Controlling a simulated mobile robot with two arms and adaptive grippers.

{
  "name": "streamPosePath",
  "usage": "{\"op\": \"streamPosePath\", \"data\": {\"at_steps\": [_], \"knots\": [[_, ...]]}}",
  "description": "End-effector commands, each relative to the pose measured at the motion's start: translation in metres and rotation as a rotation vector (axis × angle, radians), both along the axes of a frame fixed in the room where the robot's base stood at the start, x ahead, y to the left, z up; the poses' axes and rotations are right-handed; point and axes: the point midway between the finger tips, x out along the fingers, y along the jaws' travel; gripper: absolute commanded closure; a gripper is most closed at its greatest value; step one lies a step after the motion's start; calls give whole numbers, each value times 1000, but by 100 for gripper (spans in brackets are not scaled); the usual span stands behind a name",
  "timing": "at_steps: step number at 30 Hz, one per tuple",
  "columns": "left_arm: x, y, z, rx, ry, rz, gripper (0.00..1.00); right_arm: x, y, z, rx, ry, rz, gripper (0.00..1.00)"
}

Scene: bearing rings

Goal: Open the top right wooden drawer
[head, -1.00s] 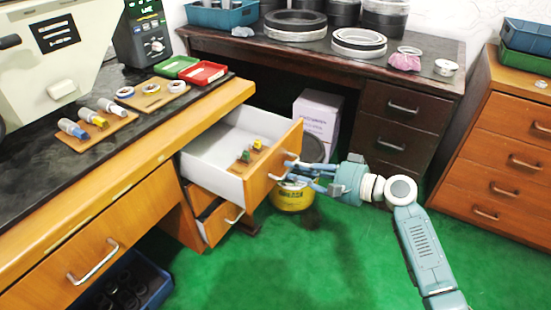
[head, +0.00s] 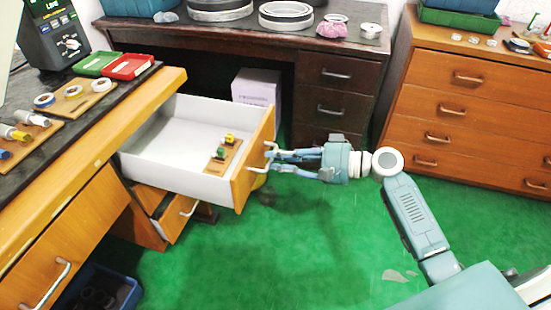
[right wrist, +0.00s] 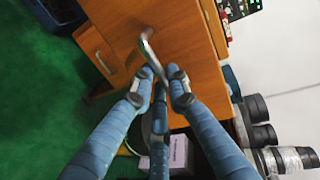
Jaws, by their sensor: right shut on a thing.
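The top right wooden drawer (head: 252,165) of the desk stands pulled well out. Its white interior holds a small wooden board (head: 223,156) with yellow and green pieces on it. My right gripper (head: 274,155) is shut on the drawer's metal handle (head: 271,146), at the front panel. In the right wrist view, the blue fingers (right wrist: 158,82) meet at the handle (right wrist: 149,50), in front of the wooden drawer front (right wrist: 170,30). My left gripper is not in view.
A lower drawer (head: 178,216) below is slightly open. A dark desk (head: 325,130) and a wooden chest of drawers (head: 470,110) stand behind. A blue bin (head: 100,290) is at lower left. Green floor (head: 290,250) lies clear in front of the drawer.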

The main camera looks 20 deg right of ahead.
Motion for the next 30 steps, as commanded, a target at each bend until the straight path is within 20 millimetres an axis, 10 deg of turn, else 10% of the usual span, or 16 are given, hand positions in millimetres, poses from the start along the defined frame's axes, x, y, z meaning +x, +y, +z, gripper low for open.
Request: {"op": "streamPosePath", "data": {"at_steps": [2,3,6,17,30], "knots": [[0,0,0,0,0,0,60,0,0,0,-1,1,0,100],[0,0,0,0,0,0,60,0,0,0,-1,1,0,79],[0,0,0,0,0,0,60,0,0,0,-1,1,0,66],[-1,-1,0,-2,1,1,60,-3,-5,1,-2,1,-1,66],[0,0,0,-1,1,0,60,-52,-72,18,-2,2,-2,66]]}}
